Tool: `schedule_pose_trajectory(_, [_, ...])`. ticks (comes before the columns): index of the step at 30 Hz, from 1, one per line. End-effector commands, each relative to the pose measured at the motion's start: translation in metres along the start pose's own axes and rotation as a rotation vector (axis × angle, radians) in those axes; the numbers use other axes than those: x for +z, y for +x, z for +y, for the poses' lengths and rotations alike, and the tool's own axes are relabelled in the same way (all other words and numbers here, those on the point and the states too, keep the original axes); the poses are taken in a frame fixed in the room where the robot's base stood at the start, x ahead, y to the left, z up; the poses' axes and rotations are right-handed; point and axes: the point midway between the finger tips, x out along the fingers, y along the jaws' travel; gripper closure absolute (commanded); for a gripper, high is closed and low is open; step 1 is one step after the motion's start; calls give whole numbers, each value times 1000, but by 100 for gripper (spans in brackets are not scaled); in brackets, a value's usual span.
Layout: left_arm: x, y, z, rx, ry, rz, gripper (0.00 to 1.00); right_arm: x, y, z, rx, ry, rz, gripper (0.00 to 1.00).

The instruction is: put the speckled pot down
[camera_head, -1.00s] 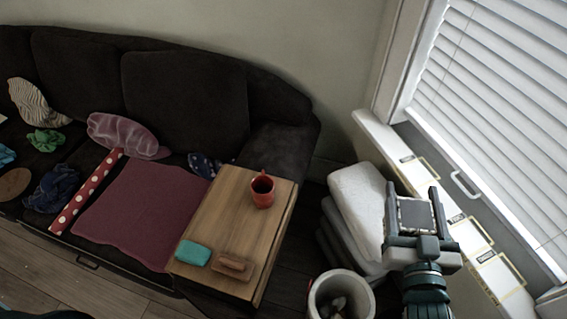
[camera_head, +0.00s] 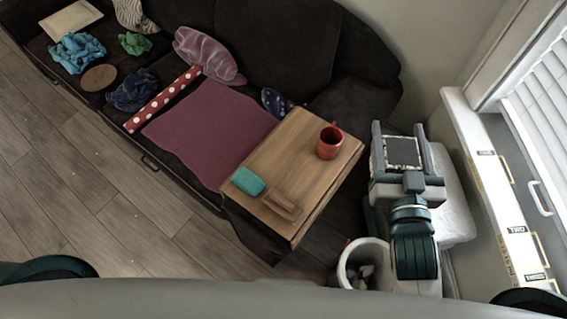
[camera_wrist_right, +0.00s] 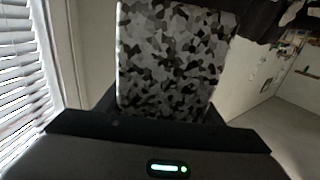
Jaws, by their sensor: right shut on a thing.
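The speckled pot (camera_head: 403,152) is between the fingers of my right gripper (camera_head: 401,150), which is shut on it. In the head view its dark square top shows, with a thin speckled rim. In the right wrist view the pot (camera_wrist_right: 172,60) fills the upper middle, with black, grey and white patches on its side. The gripper is beside the right end of the wooden board, over the area of the white stacked cushions. The pot's underside is hidden, and I cannot tell its height above what is below. My left gripper is not in view.
The wooden board (camera_head: 276,170) carries a red mug (camera_head: 330,142), a teal block (camera_head: 248,181) and a brown block (camera_head: 284,205). White cushions (camera_head: 452,195) and a white bin (camera_head: 350,262) are close to my right arm. The white windowsill (camera_head: 487,180) has yellow-outlined labelled spots.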

Motion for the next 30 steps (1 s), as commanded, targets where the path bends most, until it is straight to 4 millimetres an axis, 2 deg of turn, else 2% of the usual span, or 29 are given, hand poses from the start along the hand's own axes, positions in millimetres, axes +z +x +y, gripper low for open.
schedule_pose_trajectory(15, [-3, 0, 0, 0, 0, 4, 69, -1, 0, 0, 0, 0, 2, 71])
schedule_pose_trajectory(19, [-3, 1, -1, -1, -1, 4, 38, 0, 0, -1, -3, 0, 2, 71])
schedule_pose_trajectory(20, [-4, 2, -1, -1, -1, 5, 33, 1, 1, -1, -5, 0, 2, 71])
schedule_pose_trajectory(25, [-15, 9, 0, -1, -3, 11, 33, 8, 6, -8, -34, -2, 4, 71])
schedule_pose_trajectory(30, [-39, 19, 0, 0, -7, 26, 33, 24, 16, -22, -97, -4, 4, 71])
